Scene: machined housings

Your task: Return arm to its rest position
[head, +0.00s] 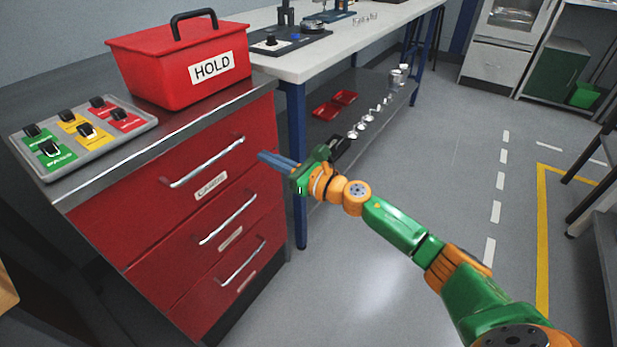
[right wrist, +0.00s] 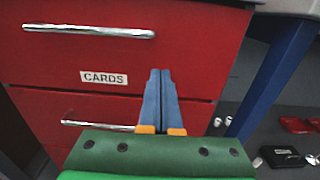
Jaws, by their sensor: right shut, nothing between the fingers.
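My right arm (head: 400,226) is green and orange and reaches in from the lower right in the head view. Its right gripper (head: 262,157) is shut and empty, with its blue fingers pointing at the red drawer cabinet. In the right wrist view the two blue fingers (right wrist: 160,95) lie side by side in front of the drawer labelled CARDS (right wrist: 104,78). The fingertips are near the right end of that drawer's handle (right wrist: 88,31); I cannot tell the exact gap. All the drawers look closed. My left gripper is not in view.
A red HOLD box (head: 165,75) and a grey tray (head: 150,125) of coloured switch cards stand on the cabinet top. A workbench (head: 330,50) with blue legs stands behind, with red trays (head: 335,105) on its lower shelf. Grey floor (head: 440,170) to the right is open.

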